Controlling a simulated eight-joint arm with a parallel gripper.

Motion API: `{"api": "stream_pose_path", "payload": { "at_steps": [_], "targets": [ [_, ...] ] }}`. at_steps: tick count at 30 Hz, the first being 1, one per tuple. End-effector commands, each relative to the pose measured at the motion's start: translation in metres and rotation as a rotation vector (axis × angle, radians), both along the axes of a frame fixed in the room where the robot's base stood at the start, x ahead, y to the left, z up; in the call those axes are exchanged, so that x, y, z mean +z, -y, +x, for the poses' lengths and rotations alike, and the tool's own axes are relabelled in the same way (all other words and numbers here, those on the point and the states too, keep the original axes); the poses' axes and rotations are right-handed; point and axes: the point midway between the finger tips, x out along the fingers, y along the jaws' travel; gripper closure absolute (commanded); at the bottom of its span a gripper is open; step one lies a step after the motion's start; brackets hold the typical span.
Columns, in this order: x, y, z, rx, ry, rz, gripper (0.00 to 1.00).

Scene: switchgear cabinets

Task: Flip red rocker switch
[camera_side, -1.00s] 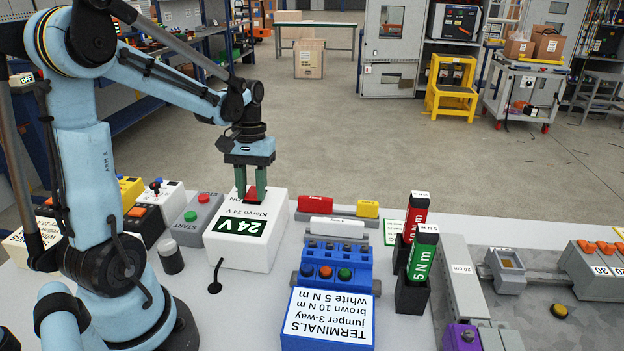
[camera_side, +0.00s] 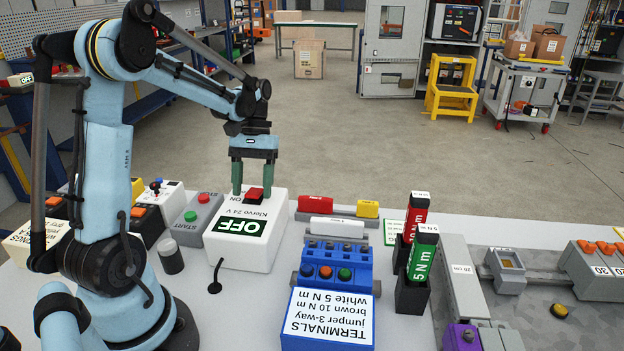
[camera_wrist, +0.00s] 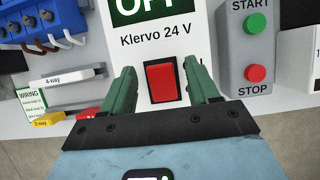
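The red rocker switch (camera_side: 254,195) sits on top of a white box (camera_side: 247,252) labelled "Klervo 24 V". The box's green display (camera_side: 243,226) reads OFF. My gripper (camera_side: 254,192) is above and behind the rocker, its green fingers spread apart and empty. In the wrist view the rocker (camera_wrist: 162,82) lies between the two fingertips (camera_wrist: 163,80), with a gap on each side. Whether a finger touches the rocker cannot be told.
A grey START/STOP box (camera_side: 197,220) stands just left of the white box. A blue terminal block (camera_side: 335,270) and a rail with red, white and yellow parts stand to the right. Screwdrivers in black holders (camera_side: 411,290) rise further right.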

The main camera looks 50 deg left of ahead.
Motion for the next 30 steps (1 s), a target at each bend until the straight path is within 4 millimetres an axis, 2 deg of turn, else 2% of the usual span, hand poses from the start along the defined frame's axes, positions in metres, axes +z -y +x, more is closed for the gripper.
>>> {"api": "stream_pose_path", "payload": {
  "at_steps": [11, 30],
  "targets": [
    [0.005, -0.002, 0.002, 0.000, 0.001, 0.001, 0.40],
    [0.092, -0.031, 0.030, 0.001, 0.000, 0.001, 0.40]
  ]
}}
